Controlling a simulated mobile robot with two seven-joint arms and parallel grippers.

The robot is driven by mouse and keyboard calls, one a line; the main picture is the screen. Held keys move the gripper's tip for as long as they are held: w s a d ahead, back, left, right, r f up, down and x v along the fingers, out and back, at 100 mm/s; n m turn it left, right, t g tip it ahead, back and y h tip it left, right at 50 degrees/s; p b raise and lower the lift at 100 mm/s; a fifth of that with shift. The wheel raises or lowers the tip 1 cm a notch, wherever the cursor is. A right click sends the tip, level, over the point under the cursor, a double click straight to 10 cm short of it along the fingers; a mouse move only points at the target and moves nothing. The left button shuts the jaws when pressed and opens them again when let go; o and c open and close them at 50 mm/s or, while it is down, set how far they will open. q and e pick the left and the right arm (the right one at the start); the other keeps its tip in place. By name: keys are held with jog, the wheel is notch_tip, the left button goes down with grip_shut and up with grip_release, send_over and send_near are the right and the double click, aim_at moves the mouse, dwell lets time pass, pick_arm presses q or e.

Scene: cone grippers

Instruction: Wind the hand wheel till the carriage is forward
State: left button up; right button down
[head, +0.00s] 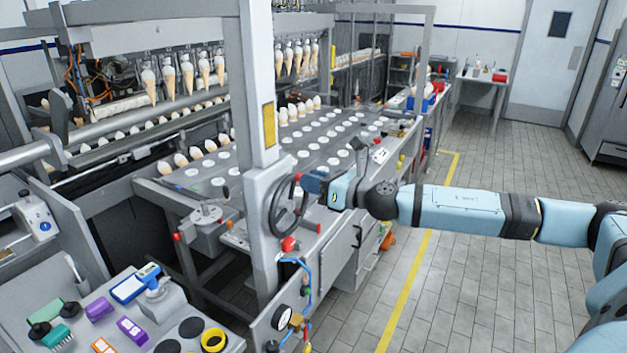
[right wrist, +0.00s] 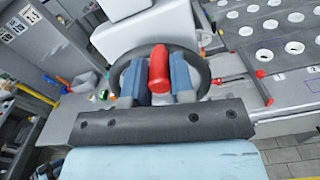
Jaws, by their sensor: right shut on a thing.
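The black hand wheel (head: 273,212) stands upright on the side of the grey machine post in the head view. In the right wrist view the wheel (right wrist: 203,72) lies behind my fingers, with its red handle (right wrist: 159,66) pointing towards the camera. My right gripper (head: 309,183) is at the wheel's right side. In the right wrist view its blue fingers (right wrist: 160,76) are shut on the red handle, one on each side. A row of cone grippers holding cones (head: 187,76) hangs over the machine; I cannot tell which part is the carriage. My left gripper is out of view.
A plate with rows of round holes (head: 300,145) lies behind the wheel, with cones along its left edge. A red emergency knob (head: 289,243) sits just below the wheel. A bench with brushes and blocks (head: 130,310) is at the lower left. The tiled floor (head: 470,290) at right is clear.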

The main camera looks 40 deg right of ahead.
jog(key=shift+a+f, duration=0.1)
jog(key=shift+a, duration=0.05)
jog(key=c, duration=1.3)
grip_release()
jog(key=o, duration=0.3)
jog(key=shift+a, duration=0.1)
jog(key=shift+s, duration=0.1)
